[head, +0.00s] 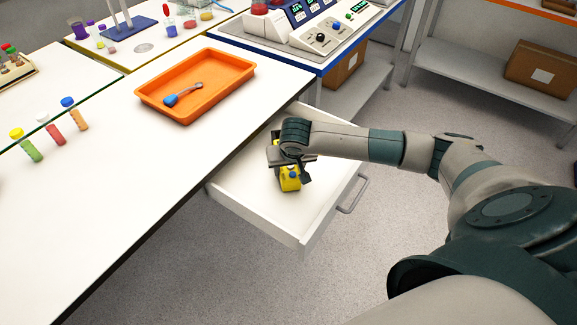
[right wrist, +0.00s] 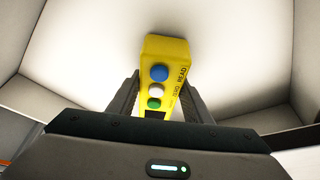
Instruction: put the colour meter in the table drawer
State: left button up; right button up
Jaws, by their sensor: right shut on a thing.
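The colour meter (head: 289,178) is a small yellow box. In the right wrist view the colour meter (right wrist: 166,65) shows a blue, a white and a green button. My right gripper (head: 285,165) is shut on it, with a finger on either side. The open white table drawer (head: 240,205) juts out from under the table, its handle (head: 352,195) at the right. The meter is over the inside of the drawer, low near its floor; I cannot tell whether it touches. My left gripper is not in view.
An orange tray (head: 225,96) with a blue-handled spoon (head: 182,94) is on the white table (head: 130,170) above the drawer. Several capped tubes (head: 52,130) are at the left. A blue-edged bench (head: 318,66) with an instrument stands behind. Grey floor is clear before the drawer.

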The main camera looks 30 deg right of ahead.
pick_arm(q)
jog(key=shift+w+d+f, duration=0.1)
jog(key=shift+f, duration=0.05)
pick_arm(e)
jog(key=shift+f, duration=0.1)
jog(key=o, duration=1.3)
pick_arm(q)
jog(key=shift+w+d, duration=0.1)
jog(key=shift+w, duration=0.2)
pick_arm(e)
jog(key=shift+o, duration=0.2)
